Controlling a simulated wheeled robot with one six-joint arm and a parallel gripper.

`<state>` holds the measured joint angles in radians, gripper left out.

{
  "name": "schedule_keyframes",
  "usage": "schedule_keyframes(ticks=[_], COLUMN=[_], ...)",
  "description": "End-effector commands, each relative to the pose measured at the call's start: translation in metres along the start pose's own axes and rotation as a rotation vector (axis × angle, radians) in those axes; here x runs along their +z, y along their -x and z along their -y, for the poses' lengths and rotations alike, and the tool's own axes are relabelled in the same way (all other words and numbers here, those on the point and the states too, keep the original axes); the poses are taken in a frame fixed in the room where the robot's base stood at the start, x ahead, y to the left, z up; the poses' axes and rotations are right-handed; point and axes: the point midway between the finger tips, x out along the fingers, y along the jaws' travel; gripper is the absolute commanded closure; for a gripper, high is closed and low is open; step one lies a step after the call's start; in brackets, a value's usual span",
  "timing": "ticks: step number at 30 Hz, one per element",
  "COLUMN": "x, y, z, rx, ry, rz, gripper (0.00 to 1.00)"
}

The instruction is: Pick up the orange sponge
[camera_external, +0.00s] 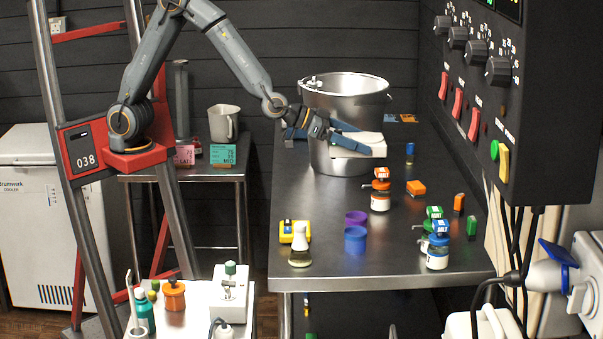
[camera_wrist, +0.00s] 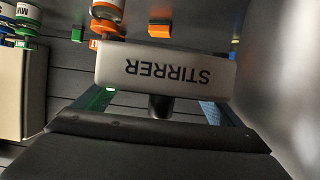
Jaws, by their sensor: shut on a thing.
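My gripper (camera_external: 350,138) is shut on a white block marked STIRRER (camera_external: 360,146), held in front of the steel pot above the table. In the wrist view the white block (camera_wrist: 165,68) lies across between the fingers, its lettering upside down. An orange block (camera_external: 416,187) lies flat on the steel table, right of and nearer than my gripper, apart from it. It also seems to show in the wrist view (camera_wrist: 160,30), beyond the white block. A smaller orange block (camera_external: 458,203) stands near the table's right edge. I cannot tell for sure which is the sponge.
The large steel pot (camera_external: 345,95) stands close behind my gripper. An orange-topped jar (camera_external: 380,200), green and blue-capped jars (camera_external: 437,252), a purple cup (camera_external: 356,218) and a flask (camera_external: 300,250) crowd the table's front. The control panel (camera_external: 480,100) overhangs the right.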

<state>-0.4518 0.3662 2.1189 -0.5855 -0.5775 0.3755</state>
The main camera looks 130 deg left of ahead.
Motion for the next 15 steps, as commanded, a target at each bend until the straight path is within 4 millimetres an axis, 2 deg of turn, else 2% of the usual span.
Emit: schedule_keyframes(ticks=[1,10,15], x=[-0.004,0.021,0.043], y=[-0.001,-0.012,-0.021], z=[0.0,0.0,0.0], rx=[0.0,-0.001,0.0], ry=[0.002,0.003,0.002], rz=[-0.015,-0.015,-0.012], gripper=[0.73,0.73,0.73])
